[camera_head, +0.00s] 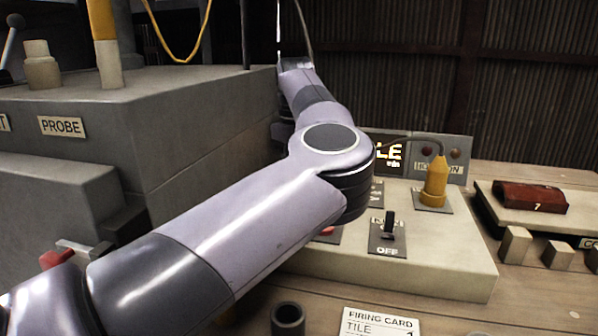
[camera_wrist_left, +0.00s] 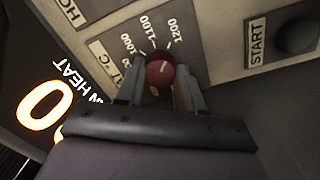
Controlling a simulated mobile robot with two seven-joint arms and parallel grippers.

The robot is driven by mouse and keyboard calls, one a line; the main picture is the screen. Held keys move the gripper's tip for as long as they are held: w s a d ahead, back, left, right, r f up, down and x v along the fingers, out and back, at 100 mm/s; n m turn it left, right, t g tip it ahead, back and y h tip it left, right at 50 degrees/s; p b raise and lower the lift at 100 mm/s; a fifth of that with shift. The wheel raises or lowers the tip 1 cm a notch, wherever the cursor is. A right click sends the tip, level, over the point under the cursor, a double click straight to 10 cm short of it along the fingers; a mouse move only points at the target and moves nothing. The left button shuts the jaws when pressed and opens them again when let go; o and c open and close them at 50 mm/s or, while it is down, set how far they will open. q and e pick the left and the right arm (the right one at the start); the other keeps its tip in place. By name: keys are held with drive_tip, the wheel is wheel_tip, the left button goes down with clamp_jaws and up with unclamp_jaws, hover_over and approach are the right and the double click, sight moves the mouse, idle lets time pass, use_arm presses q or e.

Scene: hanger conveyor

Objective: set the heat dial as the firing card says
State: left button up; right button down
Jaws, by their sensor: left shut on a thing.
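In the left wrist view the heat dial's red knob (camera_wrist_left: 159,70) sits between the two fingers of my left gripper (camera_wrist_left: 158,92), which is shut on it. The dial plate (camera_wrist_left: 183,62) has marks reading 1000, 1100 and 1200. The knob's exact setting is too small to tell. In the head view my left arm reaches across the bench and hides the dial and gripper. The firing card (camera_head: 380,322) lies at the bottom edge; it reads TILE and its lower part is cut off. My right gripper is out of view.
A control box (camera_head: 440,268) carries an OFF switch (camera_head: 388,232) and a yellow plug (camera_head: 435,185). A glowing display (camera_head: 388,154) is partly hidden. A START button (camera_wrist_left: 296,36) is near the dial. A dark cup (camera_head: 288,318) stands beside the card. A red block (camera_head: 530,197) lies right.

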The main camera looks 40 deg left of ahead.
use_arm(q)
drive_tip(key=shift+r, duration=0.1)
drive_tip(key=o, duration=1)
drive_tip(key=shift+o, duration=0.2)
drive_tip(key=shift+s+r+p, duration=0.2)
drive_tip(key=shift+r+p, duration=0.25)
drive_tip(key=shift+r, duration=3.1)
